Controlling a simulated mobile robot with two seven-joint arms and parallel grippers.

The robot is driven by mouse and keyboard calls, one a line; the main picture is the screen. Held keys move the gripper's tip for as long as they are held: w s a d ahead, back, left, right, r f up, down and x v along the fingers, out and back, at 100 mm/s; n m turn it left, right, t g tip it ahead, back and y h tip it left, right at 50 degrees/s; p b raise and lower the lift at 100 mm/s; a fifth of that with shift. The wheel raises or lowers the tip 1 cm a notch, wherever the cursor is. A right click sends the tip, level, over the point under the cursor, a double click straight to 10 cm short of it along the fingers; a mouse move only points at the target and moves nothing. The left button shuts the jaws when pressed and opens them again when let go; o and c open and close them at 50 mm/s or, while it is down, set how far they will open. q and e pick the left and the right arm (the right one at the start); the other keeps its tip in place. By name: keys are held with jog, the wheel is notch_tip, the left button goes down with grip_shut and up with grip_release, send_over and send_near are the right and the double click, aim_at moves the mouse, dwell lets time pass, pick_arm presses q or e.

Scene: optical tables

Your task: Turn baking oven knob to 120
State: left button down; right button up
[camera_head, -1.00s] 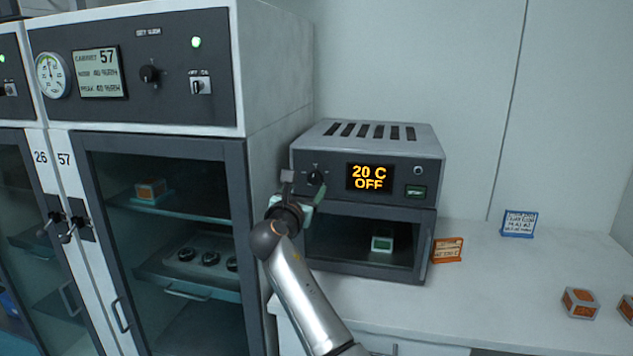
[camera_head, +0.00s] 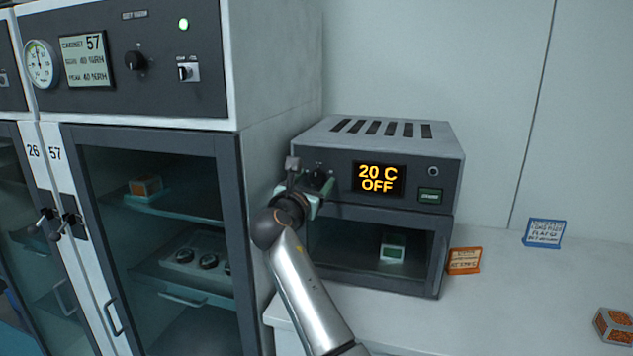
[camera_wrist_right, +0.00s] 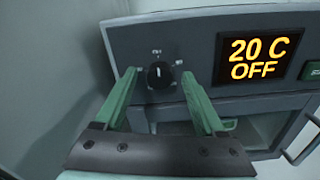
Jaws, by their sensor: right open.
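The baking oven (camera_head: 345,143) is a grey box on the white counter. Its display (camera_head: 378,179) reads "20 C OFF" in orange. The black oven knob (camera_wrist_right: 160,75) has a white pointer line that points about straight up in the right wrist view. In the head view the knob (camera_head: 318,178) is partly hidden by my right gripper (camera_head: 312,188). In the right wrist view the two green fingers of my right gripper (camera_wrist_right: 160,88) are open, one on each side of the knob, with gaps between them and it. My left gripper is not in view.
A dark cabinet (camera_head: 238,190) stands close on the left of the oven and my right arm.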

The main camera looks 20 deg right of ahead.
grip_shut()
dwell(0.7)
